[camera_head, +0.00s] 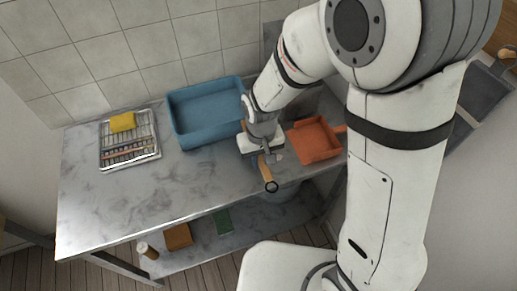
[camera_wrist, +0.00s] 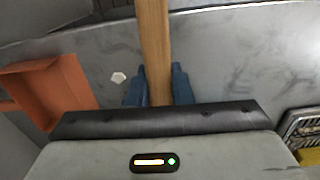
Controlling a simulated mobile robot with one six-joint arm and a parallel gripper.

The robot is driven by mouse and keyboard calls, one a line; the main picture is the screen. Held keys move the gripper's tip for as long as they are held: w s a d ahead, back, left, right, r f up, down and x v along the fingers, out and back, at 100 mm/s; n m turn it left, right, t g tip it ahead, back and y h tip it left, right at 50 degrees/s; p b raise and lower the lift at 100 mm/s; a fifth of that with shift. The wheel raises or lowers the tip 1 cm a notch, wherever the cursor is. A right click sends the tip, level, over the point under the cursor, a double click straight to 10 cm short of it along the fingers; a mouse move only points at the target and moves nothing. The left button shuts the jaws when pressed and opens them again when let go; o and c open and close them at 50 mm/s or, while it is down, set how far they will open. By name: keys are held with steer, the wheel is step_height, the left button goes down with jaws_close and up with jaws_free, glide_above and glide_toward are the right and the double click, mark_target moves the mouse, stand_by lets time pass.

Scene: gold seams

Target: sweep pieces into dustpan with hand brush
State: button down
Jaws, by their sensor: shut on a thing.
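The hand brush's wooden handle (camera_wrist: 155,45) runs between the two blue fingers of my gripper (camera_wrist: 158,88), which is shut on it. In the head view my gripper (camera_head: 262,158) is over the right part of the table, and the handle (camera_head: 266,172) points to the front edge. The bristles are mostly out of sight; a striped dark edge shows at the top of the wrist view. The orange dustpan (camera_head: 314,140) lies on the table just right of my gripper; it also shows in the wrist view (camera_wrist: 50,92).
A blue tub (camera_head: 205,112) stands behind my gripper. A wire rack (camera_head: 129,153) with a yellow sponge (camera_head: 122,122) is at the back left. The table's front left (camera_head: 130,200) is clear. A lower shelf holds a brown box (camera_head: 178,236) and a jar (camera_head: 147,250).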

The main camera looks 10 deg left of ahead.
steer(key=shift+s+a+f+b, duration=0.1)
steer(key=shift+s+f+b, duration=0.05)
steer(key=shift+f+b, duration=2.6)
steer(key=shift+f+p, duration=0.5)
steer(key=shift+p, duration=0.05)
steer(key=shift+w+d+b, duration=0.1)
steer(key=shift+w+d, duration=0.8)
steer(key=shift+d, duration=0.95)
steer(key=shift+w+d+b, duration=0.1)
steer(key=shift+w+d, duration=0.85)
steer(key=shift+d, duration=0.95)
steer(key=shift+w+d+b, duration=0.1)
steer(key=shift+w+d, duration=0.8)
steer(key=shift+d, duration=0.95)
steer(key=shift+w+d+r, duration=0.1)
steer(key=shift+d, duration=0.1)
steer(key=shift+w+d+r, duration=0.1)
steer(key=shift+w+d, duration=0.25)
steer(key=shift+d, duration=0.2)
steer(key=shift+w+d+r, duration=0.1)
steer(key=shift+w+d, duration=0.25)
steer(key=shift+d, duration=0.2)
